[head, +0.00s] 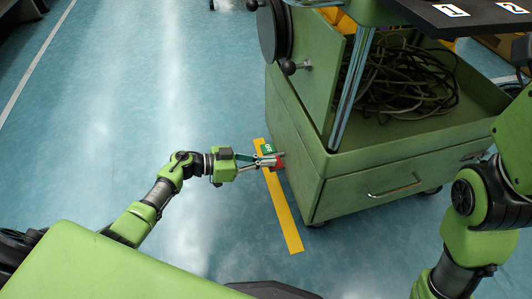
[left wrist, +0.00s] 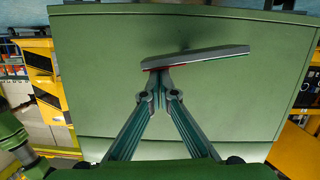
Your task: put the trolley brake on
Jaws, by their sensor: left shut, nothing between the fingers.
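The green trolley (head: 345,190) stands right of centre in the head view, with its side panel filling most of the left wrist view (left wrist: 110,75). On its left side is a small brake plate (head: 268,149), green with white lettering, with a red part (head: 280,163) beside it. In the left wrist view the plate (left wrist: 205,58) is seen nearly edge-on, slightly tilted, with a red strip below. My left gripper (head: 267,161) is shut and empty, its fingertips (left wrist: 164,72) together just under the plate. I cannot tell whether they touch it. My right gripper is out of view.
A yellow floor stripe (head: 285,215) runs beside the trolley. Coiled cables (head: 408,80) lie in its open bin, and a drawer handle (head: 395,188) is on its front. A dark wheel and black knob (head: 288,67) stick out above. The floor to the left is clear.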

